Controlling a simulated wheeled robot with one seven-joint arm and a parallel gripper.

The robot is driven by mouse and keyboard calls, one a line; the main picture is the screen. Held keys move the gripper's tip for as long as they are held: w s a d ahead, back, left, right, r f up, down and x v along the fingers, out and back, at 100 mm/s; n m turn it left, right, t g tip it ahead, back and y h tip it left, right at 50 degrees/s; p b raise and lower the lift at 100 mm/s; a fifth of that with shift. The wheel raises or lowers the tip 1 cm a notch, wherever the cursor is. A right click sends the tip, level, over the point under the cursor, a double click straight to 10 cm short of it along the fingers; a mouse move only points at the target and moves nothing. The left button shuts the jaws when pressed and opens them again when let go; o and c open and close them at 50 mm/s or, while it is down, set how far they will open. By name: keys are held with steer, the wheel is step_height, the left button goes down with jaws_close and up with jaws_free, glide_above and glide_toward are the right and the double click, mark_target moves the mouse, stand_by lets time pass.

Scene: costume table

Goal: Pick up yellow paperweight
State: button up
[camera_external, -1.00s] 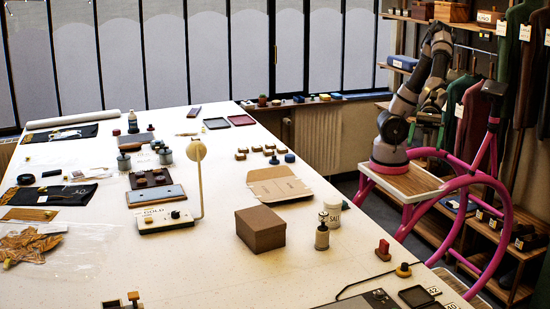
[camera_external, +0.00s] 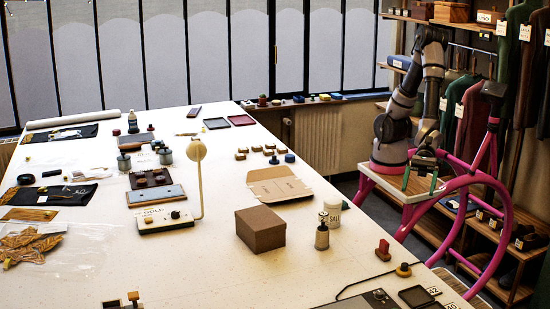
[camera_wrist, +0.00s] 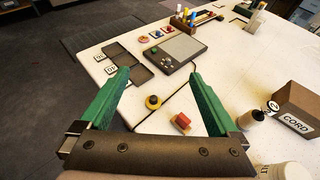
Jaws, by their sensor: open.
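The yellow paperweight (camera_external: 403,270), a round yellow piece with a dark knob, sits near the right edge of the white table. In the wrist view the paperweight (camera_wrist: 153,103) lies ahead of the gripper, between the lines of the two green fingers. My gripper (camera_external: 420,186) is open and empty. It hangs beside my base, off the table and well apart from the paperweight. In the wrist view its fingers (camera_wrist: 158,73) are spread wide. Nothing hides the paperweight in either view.
A red block piece (camera_external: 383,250) stands close to the paperweight. Bare table surrounds the paperweight's near side.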

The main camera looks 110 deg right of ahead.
glide_toward(405, 265)
steer(key=shift+s+d+f, duration=0.25)
steer(key=shift+s+d, duration=0.15)
steer(key=shift+d, duration=0.2)
steer(key=shift+s+d+f, duration=0.25)
steer(key=shift+s+d, duration=0.1)
steer(key=shift+d, duration=0.2)
steer(key=shift+a+f, duration=0.1)
steer(key=shift+f, duration=0.3)
steer(key=x, duration=0.5)
steer(key=shift+w, duration=0.1)
steer(key=shift+a+r+x, duration=0.1)
steer(key=shift+x, duration=1.25)
steer(key=shift+a+r+x, duration=0.15)
steer(key=shift+x, duration=1.25)
jaws_close()
